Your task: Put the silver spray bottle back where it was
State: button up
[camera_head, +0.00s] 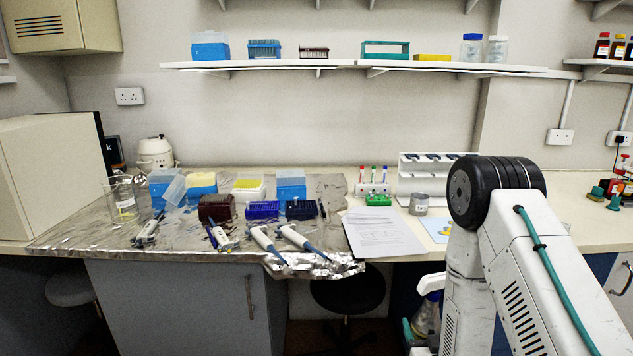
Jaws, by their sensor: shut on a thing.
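A spray bottle (427,318) with a white trigger head (431,284) shows low in the picture, just left of my arm and below the bench's front edge. Its body looks greyish and partly see-through, and its lower end is cut off or hidden. I cannot tell for sure that it is the silver one. My arm comes down on the right, with its black joint in front of the bench.
The foil-covered bench (100,238) holds several pipettes, tip boxes, racks and a glass beaker (124,203). A paper sheet (381,233), a grey tin (419,204) and a white pipette stand (417,172) are right of the foil. Bare worktop (568,207) shows behind my arm. A dark stool (347,293) stands below.

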jog(key=shift+s+f, duration=0.15)
jog(key=shift+f, duration=0.3)
jog(key=w+a+r, duration=0.1)
jog(key=w+r, duration=0.4)
jog(key=r, duration=0.3)
jog(key=w+a+r, duration=0.2)
jog(key=w+r, duration=0.3)
jog(key=r, duration=0.3)
jog(key=shift+w+a, duration=0.15)
jog(key=shift+w, duration=0.1)
